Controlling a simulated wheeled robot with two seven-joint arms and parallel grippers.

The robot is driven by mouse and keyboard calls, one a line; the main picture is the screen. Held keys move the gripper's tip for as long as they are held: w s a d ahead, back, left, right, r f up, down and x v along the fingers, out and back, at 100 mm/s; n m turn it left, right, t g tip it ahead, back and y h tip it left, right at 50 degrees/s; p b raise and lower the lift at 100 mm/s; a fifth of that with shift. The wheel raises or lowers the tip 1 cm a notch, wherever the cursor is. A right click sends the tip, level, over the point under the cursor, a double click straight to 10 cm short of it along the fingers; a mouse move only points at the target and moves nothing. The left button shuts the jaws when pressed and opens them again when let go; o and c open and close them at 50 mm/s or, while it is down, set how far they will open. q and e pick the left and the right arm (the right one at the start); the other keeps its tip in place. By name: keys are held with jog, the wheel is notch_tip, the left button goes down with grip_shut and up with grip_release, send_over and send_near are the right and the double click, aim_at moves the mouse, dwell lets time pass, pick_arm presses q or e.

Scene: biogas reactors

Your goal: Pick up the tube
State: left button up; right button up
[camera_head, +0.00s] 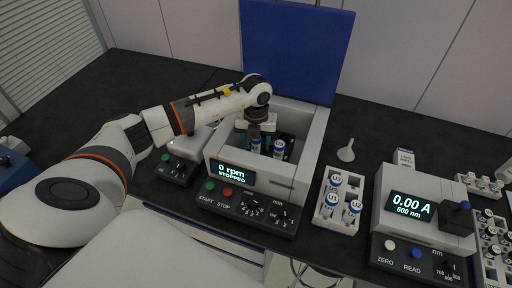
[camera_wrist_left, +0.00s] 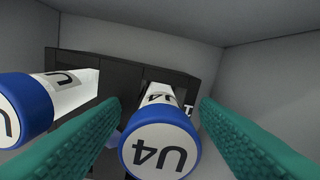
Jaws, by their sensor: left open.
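A tube with a blue cap marked U4 (camera_wrist_left: 158,150) stands in the dark rotor of the centrifuge. My left gripper (camera_wrist_left: 165,125) is open, with one green finger on each side of this tube. Whether the fingers touch it I cannot tell. A second blue-capped tube (camera_wrist_left: 25,108) is to the left, outside the left finger. In the head view, my left gripper (camera_head: 256,135) reaches down into the open centrifuge (camera_head: 312,150), and one blue-capped tube (camera_head: 279,147) shows to its right. My right gripper is out of view.
The raised blue lid (camera_head: 297,50) stands behind the chamber, whose grey walls surround my gripper closely. The display reads 0 rpm, stopped. A white rack (camera_head: 324,219) with tubes U1, U2 and U3, a funnel (camera_head: 346,152) and a photometer (camera_head: 425,205) stand to the right.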

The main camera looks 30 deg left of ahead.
pick_arm(q)
jog(key=c, duration=1.1)
jog(key=shift+o, duration=0.2)
jog(key=shift+r, duration=0.1)
